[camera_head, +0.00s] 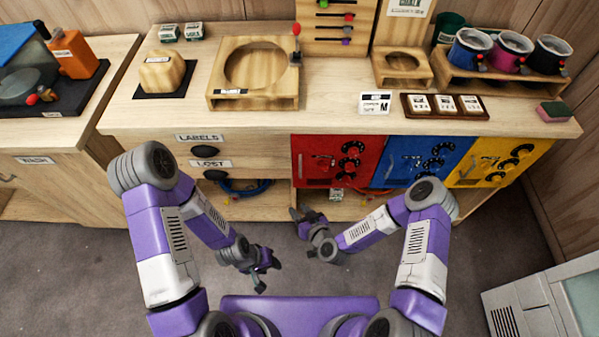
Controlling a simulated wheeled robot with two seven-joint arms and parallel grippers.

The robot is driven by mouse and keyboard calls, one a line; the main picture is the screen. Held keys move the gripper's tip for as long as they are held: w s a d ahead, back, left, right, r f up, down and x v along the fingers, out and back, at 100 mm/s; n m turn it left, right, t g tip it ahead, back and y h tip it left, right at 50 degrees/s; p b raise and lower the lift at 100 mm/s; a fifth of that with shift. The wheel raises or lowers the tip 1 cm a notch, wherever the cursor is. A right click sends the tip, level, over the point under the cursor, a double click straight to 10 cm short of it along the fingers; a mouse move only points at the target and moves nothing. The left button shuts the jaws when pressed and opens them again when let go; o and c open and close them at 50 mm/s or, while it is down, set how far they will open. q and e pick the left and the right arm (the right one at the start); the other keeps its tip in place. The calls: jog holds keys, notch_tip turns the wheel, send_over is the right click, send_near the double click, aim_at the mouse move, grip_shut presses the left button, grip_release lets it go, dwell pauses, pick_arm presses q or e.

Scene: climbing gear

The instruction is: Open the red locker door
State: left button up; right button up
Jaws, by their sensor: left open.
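The red locker door (328,178) is on the cabinet front below the counter. It looks closed, flush with the blue door beside it. It has a light handle at its left and black dials down its right side. My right gripper (302,217) is below the red door, nearer to me and apart from it, with its fingers spread and nothing between them. My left gripper (266,274) is lower and to the left, open and empty above the floor. Neither gripper touches the door.
A blue locker door (408,178) and a yellow one (470,178) stand to the right of the red door. Labelled drawers (262,150) are to its left. An open shelf below holds blue cables (245,187). The grey floor (90,270) before the cabinet is clear.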

aim_at(300, 170)
jog(key=w+r+m+t+h+b, duration=0.1)
jog(key=w+t, duration=0.5)
jog(key=w, duration=0.6)
notch_tip(300, 170, up, 4)
jog(key=shift+w+d+f+h+b, duration=0.25)
jog(key=shift+h+b, duration=0.35)
jog(key=shift+h, duration=0.6)
jog(key=shift+r, duration=0.1)
jog(key=shift+c, duration=0.3)
grip_shut()
jog(key=shift+a, duration=0.1)
